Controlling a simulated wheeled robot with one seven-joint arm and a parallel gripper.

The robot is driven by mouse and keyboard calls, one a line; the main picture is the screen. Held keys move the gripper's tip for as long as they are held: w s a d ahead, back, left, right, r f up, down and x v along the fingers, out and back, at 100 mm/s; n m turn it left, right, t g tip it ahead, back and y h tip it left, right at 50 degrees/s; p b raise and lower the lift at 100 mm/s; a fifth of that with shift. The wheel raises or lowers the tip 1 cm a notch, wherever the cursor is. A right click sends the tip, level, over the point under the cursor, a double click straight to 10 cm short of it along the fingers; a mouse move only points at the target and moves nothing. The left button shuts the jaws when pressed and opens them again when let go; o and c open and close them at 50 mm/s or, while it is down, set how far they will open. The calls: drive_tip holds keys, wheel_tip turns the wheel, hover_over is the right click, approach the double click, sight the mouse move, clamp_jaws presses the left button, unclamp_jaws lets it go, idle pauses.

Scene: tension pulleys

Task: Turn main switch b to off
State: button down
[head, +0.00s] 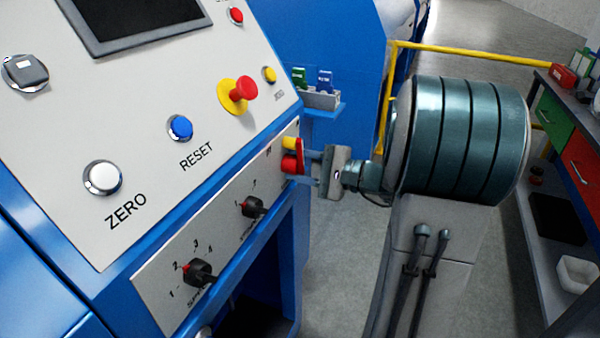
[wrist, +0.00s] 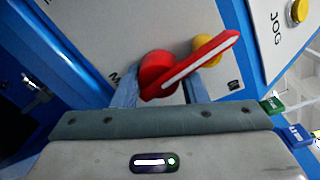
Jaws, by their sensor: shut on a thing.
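A red rotary switch (wrist: 158,73) with a white stripe along its lever sits on the pale front panel. Its lever slants up to the right in the wrist view. In the head view the red switch (head: 289,164) is at the panel's right end, partly hidden by my gripper (head: 304,161). A yellow knob (head: 289,143) is just above it; in the wrist view the yellow knob (wrist: 206,50) is partly behind the red lever. My gripper (wrist: 165,93) is shut on the red switch, with a finger on either side. I cannot read a letter that marks switch b.
Two black selector knobs (head: 253,207) (head: 200,273) lie left along the same panel. A red emergency button (head: 245,89) and a blue reset button (head: 180,127) are above. A small shelf with boxes (head: 322,99) is behind my gripper. Open floor lies right of the panel.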

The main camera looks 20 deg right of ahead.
idle(0.4)
drive_tip(key=c, duration=0.9)
unclamp_jaws()
drive_tip(key=shift+o, duration=0.2)
drive_tip(key=v, duration=1.4)
drive_tip(key=shift+a, duration=0.1)
